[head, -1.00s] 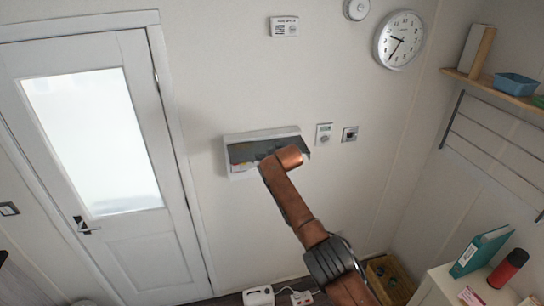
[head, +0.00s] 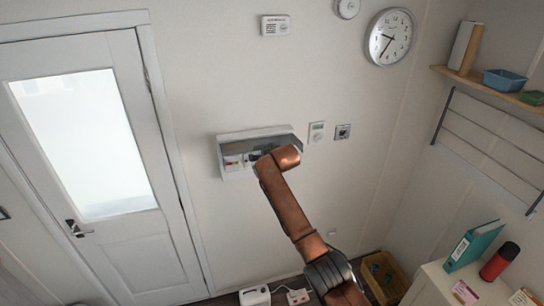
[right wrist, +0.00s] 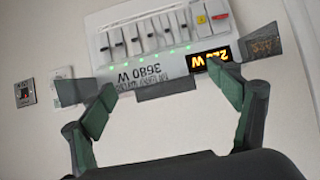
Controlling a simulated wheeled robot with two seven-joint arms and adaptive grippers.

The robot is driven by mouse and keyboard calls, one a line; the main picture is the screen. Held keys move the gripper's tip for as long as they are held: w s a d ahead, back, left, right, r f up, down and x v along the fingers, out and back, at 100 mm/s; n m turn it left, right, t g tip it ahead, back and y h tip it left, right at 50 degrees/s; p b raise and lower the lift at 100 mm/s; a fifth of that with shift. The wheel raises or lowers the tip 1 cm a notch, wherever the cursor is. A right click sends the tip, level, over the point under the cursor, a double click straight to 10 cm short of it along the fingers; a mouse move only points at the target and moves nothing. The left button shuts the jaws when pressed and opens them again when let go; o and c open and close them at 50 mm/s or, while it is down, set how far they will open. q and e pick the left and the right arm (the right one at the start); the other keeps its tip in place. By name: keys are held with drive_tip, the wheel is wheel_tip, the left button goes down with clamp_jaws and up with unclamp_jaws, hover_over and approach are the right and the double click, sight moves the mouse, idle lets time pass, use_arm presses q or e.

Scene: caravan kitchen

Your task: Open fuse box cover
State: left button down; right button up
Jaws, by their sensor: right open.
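The fuse box (head: 228,170) is a shallow white box on the wall in the middle of the head view. Coloured labels and a row of switches show in it. Its front edge and right part are partly hidden behind my right arm. In the right wrist view the fuse box (right wrist: 170,25) appears upside down, with switches, green lights and an orange display. Dark, see-through pieces flank it; I cannot tell whether they belong to the cover or how far the cover is open. My right gripper (right wrist: 165,95) is open, its green-padded fingers apart, in front of the box. My left gripper is out of view.
A thermostat (head: 317,132) and a switch plate (head: 343,132) are on the wall right of the box. The door (head: 95,150) stands left. A shelf (head: 490,88) and drying rack (head: 490,140) are at right. The wall below the box is free.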

drive_tip(key=v, duration=0.8)
drive_tip(key=shift+s, duration=0.2)
drive_tip(key=shift+d+r, duration=0.1)
drive_tip(key=shift+r, duration=0.05)
drive_tip(key=shift+c, duration=0.2)
